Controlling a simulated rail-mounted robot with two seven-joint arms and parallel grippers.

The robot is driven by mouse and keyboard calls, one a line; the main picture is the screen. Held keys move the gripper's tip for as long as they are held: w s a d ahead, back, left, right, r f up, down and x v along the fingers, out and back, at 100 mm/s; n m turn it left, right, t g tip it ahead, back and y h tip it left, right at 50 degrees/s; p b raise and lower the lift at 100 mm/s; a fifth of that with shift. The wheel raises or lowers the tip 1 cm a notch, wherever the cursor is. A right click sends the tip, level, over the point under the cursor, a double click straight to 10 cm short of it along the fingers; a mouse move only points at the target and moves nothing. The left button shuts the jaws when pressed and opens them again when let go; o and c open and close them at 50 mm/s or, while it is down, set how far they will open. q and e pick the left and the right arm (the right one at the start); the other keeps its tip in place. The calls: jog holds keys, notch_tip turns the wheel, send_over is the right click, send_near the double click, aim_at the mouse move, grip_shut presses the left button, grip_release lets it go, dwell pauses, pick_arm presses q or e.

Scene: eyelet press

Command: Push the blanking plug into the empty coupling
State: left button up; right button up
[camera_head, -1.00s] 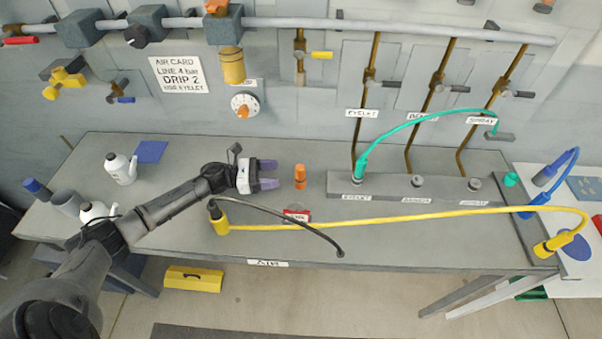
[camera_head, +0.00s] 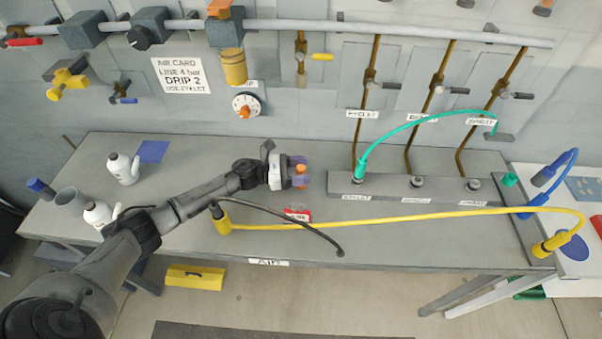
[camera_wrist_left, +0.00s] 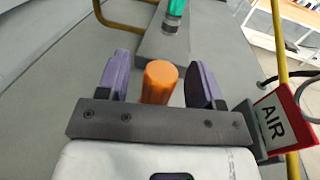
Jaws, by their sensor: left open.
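The orange blanking plug (camera_head: 300,172) stands on the bench, left of the grey coupling strip. In the left wrist view the plug (camera_wrist_left: 160,82) is between the two purple fingers, with a gap visible on each side. My left gripper (camera_head: 299,172) is open around it. The grey coupling strip (camera_head: 390,188) has three couplings. The left coupling has the green hose (camera_head: 408,124) on it. The middle coupling (camera_head: 417,182) and the right coupling (camera_head: 473,185) show no hose. My right gripper is not in view.
A yellow hose (camera_head: 400,217) and a black cord (camera_head: 290,228) cross the bench in front. A red AIR sign (camera_head: 297,215) stands near the gripper. White bottles (camera_head: 122,168) are at the left. Brown pipes (camera_head: 365,100) rise behind the strip.

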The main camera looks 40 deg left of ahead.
pick_arm(q)
jog(key=c, duration=1)
